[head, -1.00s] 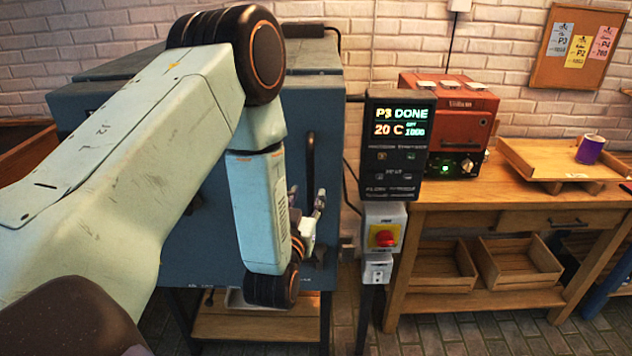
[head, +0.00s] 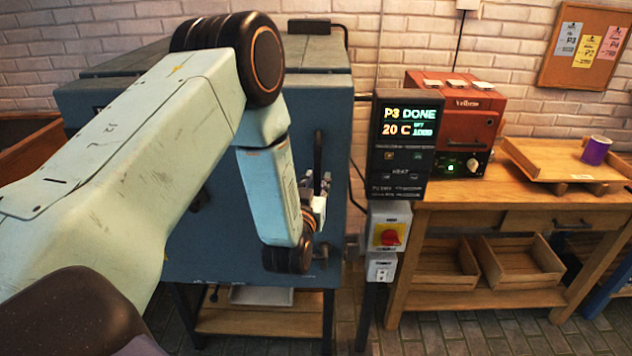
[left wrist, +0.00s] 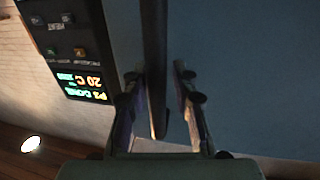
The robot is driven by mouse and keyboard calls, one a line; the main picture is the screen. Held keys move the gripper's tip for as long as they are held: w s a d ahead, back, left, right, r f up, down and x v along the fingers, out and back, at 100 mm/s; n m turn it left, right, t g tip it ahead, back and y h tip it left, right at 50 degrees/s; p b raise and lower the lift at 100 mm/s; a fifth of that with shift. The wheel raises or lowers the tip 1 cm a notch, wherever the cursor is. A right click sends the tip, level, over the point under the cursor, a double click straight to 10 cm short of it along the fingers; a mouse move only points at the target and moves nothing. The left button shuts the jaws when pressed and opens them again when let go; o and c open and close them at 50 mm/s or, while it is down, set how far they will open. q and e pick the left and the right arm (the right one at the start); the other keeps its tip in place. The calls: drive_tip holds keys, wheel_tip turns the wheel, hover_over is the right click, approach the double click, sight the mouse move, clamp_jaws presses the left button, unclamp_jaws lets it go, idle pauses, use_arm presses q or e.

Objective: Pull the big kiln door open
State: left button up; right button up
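The big kiln (head: 270,200) is a large blue-grey box in the head view, and its front door appears shut. A dark upright handle bar (head: 318,150) stands on the right part of the door. My left gripper (head: 322,184) is at the lower part of this bar, partly hidden by my own forearm. In the left wrist view the bar (left wrist: 154,65) runs between the two fingers of my left gripper (left wrist: 158,76). The fingers are open, with a visible gap on each side of the bar. My right gripper is not in view.
A control box (head: 405,140) reading "P3 DONE" and "20 C" stands right of the kiln, above a red-and-yellow switch (head: 389,236). Farther right, a wooden bench (head: 440,192) bears a small red kiln (head: 455,115) and a tray (head: 545,165) with a purple mug (head: 596,150).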

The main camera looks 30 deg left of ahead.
use_arm(q)
drive_tip(key=shift+d, duration=0.25)
drive_tip(key=c, duration=0.4)
drive_tip(key=shift+a, duration=0.1)
clamp_jaws()
